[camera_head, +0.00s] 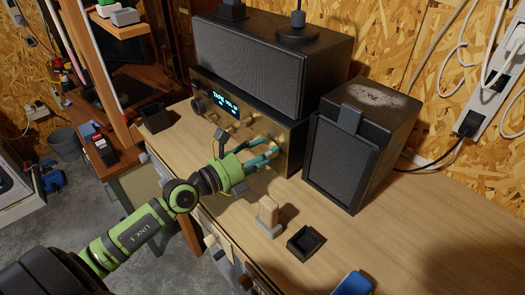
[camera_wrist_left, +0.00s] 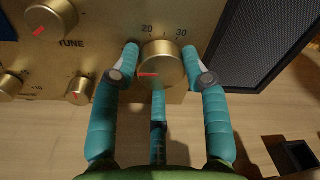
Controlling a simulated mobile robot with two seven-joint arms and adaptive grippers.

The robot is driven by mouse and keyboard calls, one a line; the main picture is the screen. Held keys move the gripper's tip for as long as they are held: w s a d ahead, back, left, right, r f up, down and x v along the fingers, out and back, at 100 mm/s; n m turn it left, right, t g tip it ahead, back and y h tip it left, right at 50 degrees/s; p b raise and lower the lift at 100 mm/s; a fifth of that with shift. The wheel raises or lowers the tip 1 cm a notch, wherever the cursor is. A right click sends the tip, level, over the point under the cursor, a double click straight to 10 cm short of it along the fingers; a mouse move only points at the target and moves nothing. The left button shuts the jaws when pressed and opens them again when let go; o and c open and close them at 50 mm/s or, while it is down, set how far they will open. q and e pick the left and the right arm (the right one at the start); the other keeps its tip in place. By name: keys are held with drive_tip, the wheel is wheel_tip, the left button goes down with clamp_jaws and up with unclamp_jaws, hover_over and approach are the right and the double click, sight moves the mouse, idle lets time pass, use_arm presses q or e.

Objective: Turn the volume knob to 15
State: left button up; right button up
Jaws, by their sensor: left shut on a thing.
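The volume knob (camera_wrist_left: 165,62) is a round brass knob at the right end of the amplifier's brass front panel (camera_head: 252,130). In the left wrist view its red pointer mark points left, and the numbers 20 and 30 are printed above it. My left gripper (camera_head: 272,151) reaches in to the panel in the head view. In the left wrist view its teal fingers (camera_wrist_left: 163,60) are shut around the knob, one on each side and a third below. In the head view the fingers largely hide this knob. My right gripper is not in view.
The amplifier's lit display (camera_head: 226,102) shows small text I cannot read fully. A large TUNE knob (camera_wrist_left: 50,18) and smaller knobs lie left of the volume knob. A speaker (camera_head: 350,150) stands close to the right. A small black tray (camera_head: 303,243) lies on the bench in front.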

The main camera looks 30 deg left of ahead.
use_arm(q)
drive_tip(key=m+p, duration=0.1)
drive_tip(key=m, duration=0.1)
drive_tip(key=r+m, duration=0.1)
drive_tip(key=shift+m+p, duration=0.4)
drive_tip(key=shift+w+m+y+p, duration=0.1)
drive_tip(key=shift+m+y+p, duration=0.4)
drive_tip(key=shift+m, duration=1.2)
drive_tip(key=shift+r, duration=0.1)
drive_tip(key=o, duration=1.1)
drive_tip(key=shift+o, duration=0.2)
drive_tip(key=shift+f, duration=0.3)
